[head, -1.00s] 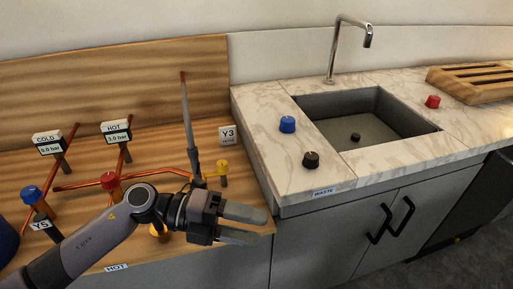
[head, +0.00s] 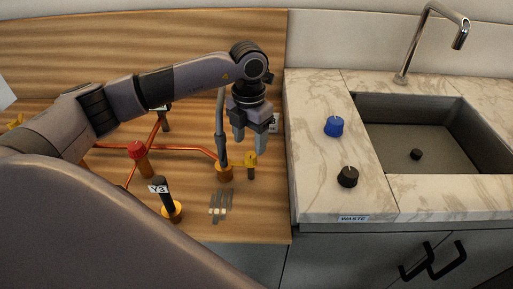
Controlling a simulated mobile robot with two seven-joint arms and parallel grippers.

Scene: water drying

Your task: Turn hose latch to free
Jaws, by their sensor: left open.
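A grey hose (head: 219,125) stands upright on the wooden bench, its lower end in an orange-yellow fitting (head: 224,172). Just right of it is a small yellow knob (head: 250,159) on a post, which looks like the hose latch; I cannot read its turn position. My left gripper (head: 251,150) points down right above the yellow knob, open, with one finger on each side of it. I cannot tell whether the fingers touch it. The gripper partly hides a white label (head: 274,122) behind it. My right gripper is not in view.
A red valve knob (head: 137,150) on copper pipes and a black stem labelled Y3 (head: 158,187) stand to the left. Flat grey strips (head: 220,204) lie in front. The marble counter (head: 315,150) with blue (head: 334,126) and black (head: 347,176) knobs is on the right.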

